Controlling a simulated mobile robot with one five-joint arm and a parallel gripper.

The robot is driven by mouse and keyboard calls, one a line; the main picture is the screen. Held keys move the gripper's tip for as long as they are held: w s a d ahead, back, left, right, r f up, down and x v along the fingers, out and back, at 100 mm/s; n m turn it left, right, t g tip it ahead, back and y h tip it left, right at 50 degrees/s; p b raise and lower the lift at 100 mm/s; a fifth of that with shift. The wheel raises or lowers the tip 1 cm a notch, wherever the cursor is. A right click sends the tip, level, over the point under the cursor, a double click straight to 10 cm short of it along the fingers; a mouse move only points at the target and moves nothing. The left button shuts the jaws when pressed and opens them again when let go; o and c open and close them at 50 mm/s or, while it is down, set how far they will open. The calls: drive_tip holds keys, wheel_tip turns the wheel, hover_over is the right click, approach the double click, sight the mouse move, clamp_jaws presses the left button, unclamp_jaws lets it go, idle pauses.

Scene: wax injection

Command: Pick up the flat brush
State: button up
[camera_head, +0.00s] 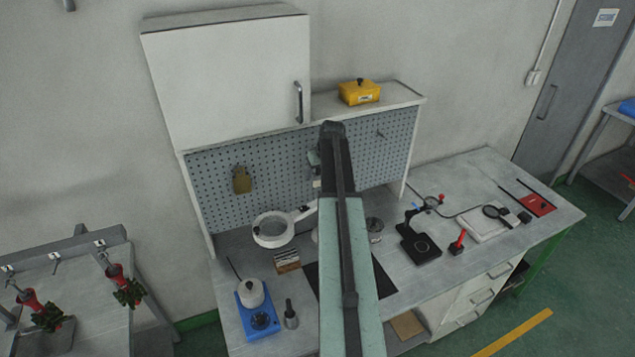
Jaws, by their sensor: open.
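I cannot pick out the flat brush with certainty; it may be too small to tell or hidden behind my arm. My arm rises through the middle of the picture and covers part of the bench. My gripper (316,183) shows only as a small part beside the arm's far end, in front of the pegboard. It is open, and its fingertips are mostly hidden by the arm. A small wooden block with stripes (287,261) lies on the bench left of my arm, in front of the ring magnifier; its details are too small to tell.
The workbench (470,185) holds a white ring magnifier (272,230), a blue device with a white pot (257,313), a dark bottle (291,315), a black stand (420,246) and a red-handled tool (457,243). A cabinet (225,80) and pegboard (280,165) stand behind.

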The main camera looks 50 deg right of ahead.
drive_tip(key=shift+r, duration=0.1)
clamp_jaws()
drive_tip(key=shift+r, duration=0.1)
drive_tip(key=s+a, duration=0.3)
drive_tip(key=s, duration=0.5)
drive_tip(key=s+a, duration=0.3)
drive_tip(key=s, duration=0.6)
drive_tip(key=shift+a, duration=0.25)
